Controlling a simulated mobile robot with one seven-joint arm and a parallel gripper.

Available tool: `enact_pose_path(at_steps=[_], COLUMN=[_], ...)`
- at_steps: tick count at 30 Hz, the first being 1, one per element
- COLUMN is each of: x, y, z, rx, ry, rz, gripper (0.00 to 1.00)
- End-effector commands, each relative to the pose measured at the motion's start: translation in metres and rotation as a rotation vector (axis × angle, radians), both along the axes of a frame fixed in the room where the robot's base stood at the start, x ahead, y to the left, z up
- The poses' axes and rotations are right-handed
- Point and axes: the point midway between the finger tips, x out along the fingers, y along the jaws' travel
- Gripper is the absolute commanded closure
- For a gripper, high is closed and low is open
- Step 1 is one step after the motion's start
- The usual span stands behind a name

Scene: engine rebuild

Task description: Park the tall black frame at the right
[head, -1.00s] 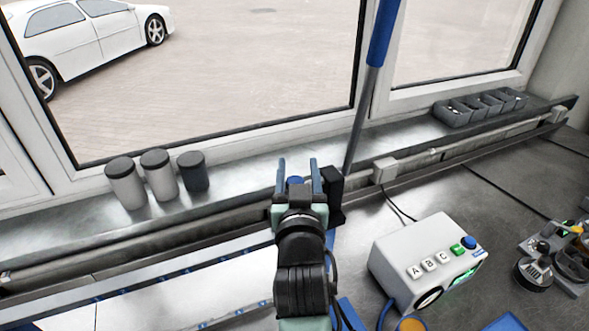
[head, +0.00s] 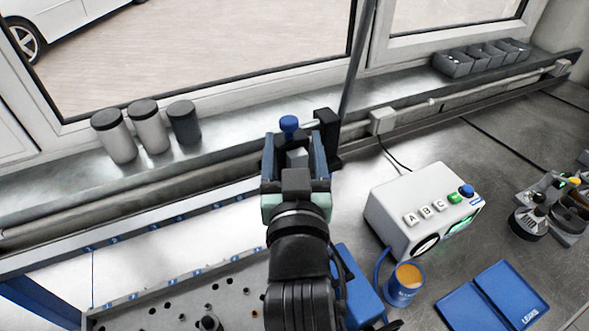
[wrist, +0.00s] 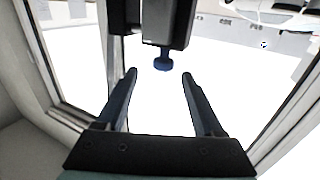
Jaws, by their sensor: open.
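Black parts with a blue knob (head: 289,124), which I take to be the tall black frame (head: 327,128), show just beyond my gripper in the head view. The rest of the frame is hidden or cannot be made out. My gripper (head: 293,142) is open and empty, its fingers reaching toward the window. In the wrist view, a dark block (wrist: 150,14) with the blue knob (wrist: 163,60) lies ahead of my open fingers (wrist: 159,75). The knob appears between the fingertips in the picture, but nothing is gripped.
A box with lettered buttons (head: 425,208) stands right of my arm, beside an orange-topped blue cup (head: 405,284) and blue trays (head: 492,302). Canisters (head: 148,127) and grey bins (head: 482,58) line the sill. A holed metal plate (head: 180,302) lies lower left. Bench at right is partly clear.

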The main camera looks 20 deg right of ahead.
Motion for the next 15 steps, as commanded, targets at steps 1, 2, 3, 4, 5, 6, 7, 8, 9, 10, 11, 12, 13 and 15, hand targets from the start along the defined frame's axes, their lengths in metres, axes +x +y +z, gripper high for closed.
enact_pose_path(at_steps=[1, 2, 3, 4, 5, 6, 7, 8, 9, 10, 11, 12, 13, 15], x=[-0.009, -0.013, -0.018, -0.021, -0.024, -0.027, -0.029, -0.031, -0.033, -0.034, -0.035, -0.035, -0.036, -0.036], y=[0.004, 0.005, 0.007, 0.009, 0.010, 0.011, 0.012, 0.013, 0.014, 0.014, 0.014, 0.015, 0.015, 0.015], z=[-0.003, -0.003, -0.003, -0.003, -0.003, -0.002, -0.002, -0.001, -0.001, 0.000, 0.000, 0.000, 0.000, 0.000], rx=[-0.001, -0.001, -0.001, -0.001, -0.001, -0.001, -0.001, 0.000, 0.000, 0.000, 0.000, 0.000, 0.000, 0.000], ry=[0.000, 0.000, 0.001, 0.000, 0.001, 0.001, 0.000, 0.000, 0.000, 0.000, 0.000, 0.001, 0.001, 0.001], rz=[0.001, 0.000, 0.000, 0.000, 0.000, 0.000, 0.000, 0.000, 0.000, 0.000, 0.000, 0.000, 0.000, 0.000], gripper=[0.31, 0.31, 0.31, 0.31, 0.31, 0.31, 0.31, 0.31, 0.31, 0.31, 0.31, 0.31, 0.31, 0.31])
